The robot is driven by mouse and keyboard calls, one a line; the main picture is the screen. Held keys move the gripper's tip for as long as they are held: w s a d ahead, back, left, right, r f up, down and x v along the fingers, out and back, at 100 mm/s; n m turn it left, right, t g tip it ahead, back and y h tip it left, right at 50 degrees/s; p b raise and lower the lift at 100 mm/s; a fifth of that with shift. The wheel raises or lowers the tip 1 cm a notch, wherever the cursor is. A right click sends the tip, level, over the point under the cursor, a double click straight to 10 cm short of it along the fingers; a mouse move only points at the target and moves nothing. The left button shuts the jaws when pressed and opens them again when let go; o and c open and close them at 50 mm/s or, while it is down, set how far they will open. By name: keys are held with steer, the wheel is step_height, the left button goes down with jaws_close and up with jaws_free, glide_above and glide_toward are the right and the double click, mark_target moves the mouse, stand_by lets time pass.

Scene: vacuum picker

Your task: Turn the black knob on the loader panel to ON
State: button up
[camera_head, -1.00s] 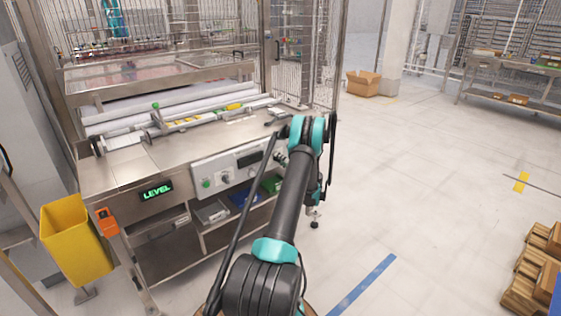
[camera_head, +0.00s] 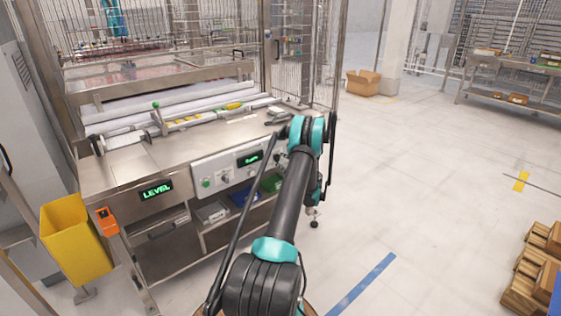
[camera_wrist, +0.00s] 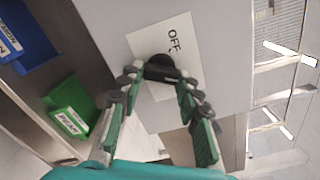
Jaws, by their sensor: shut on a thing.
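The loader panel (camera_head: 213,168) is the light grey front of the steel bench in the head view. In the wrist view the black knob (camera_wrist: 159,66) sits on a white label plate (camera_wrist: 143,41) marked OFF; no ON mark shows, and the way the knob points is hard to tell. My gripper (camera_wrist: 160,82) is shut on the black knob, one green-padded finger on each side. In the head view my arm hides the knob and my gripper. A small display (camera_head: 250,158) on the panel glows with green text too small to read.
A second display (camera_head: 156,190) reads LEVEL. Blue (camera_wrist: 24,42) and green (camera_wrist: 71,107) bins stand on the shelf below the panel. A yellow bin (camera_head: 73,240) stands at the bench's left.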

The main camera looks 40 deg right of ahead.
steer(key=shift+f+m, duration=0.1)
steer(key=shift+m, duration=1.4)
steer(key=o, duration=1.2)
steer(key=shift+c, duration=0.2)
steer(key=shift+s, duration=0.1)
steer(key=s, duration=1.2)
steer(key=shift+d, duration=0.45)
steer(key=shift+w, duration=0.1)
